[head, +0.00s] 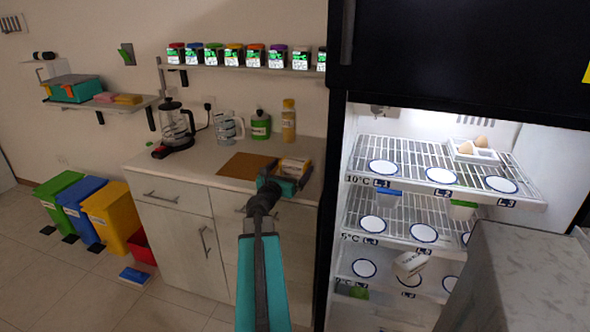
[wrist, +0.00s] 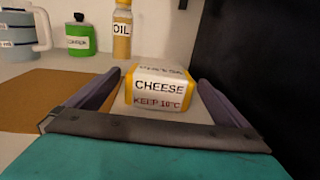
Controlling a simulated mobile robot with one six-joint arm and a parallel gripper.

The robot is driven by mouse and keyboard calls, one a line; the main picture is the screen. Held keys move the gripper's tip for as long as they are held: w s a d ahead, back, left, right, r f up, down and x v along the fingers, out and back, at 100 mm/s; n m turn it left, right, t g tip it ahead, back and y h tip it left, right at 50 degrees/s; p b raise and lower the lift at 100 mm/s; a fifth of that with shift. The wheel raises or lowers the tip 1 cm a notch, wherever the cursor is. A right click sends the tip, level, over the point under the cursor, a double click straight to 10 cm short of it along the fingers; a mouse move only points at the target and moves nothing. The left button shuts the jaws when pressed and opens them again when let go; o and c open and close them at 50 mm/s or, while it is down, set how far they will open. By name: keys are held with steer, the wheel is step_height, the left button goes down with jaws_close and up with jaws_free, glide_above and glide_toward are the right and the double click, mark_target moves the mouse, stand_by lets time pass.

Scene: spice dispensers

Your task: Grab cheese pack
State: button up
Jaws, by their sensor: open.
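The cheese pack (wrist: 159,88) is a white block with yellow ends, labelled "CHEESE" and "KEEP 10°C". It sits on the light counter, and it also shows in the head view (head: 294,165) near the counter's right end. My gripper (wrist: 158,85) is open, with one dark finger on each side of the pack. In the wrist view a gap shows between the pack and each finger. In the head view my gripper (head: 289,178) is low over the counter at the near side of the pack. The pack's far side is hidden.
A brown board (head: 247,166) lies left of the pack. An oil bottle (wrist: 122,32), a green bottle (wrist: 78,38) and a measuring jug (head: 228,128) stand behind. The dark fridge side (wrist: 258,60) rises close on the right. The fridge shelves (head: 405,171) are exposed.

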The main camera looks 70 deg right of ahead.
mark_target(295, 160)
steer(key=shift+s+d+r+p, duration=0.15)
steer(key=shift+d+p, duration=0.2)
steer(key=shift+d, duration=1.8)
steer(key=c, duration=1.1)
steer(key=shift+r, duration=0.1)
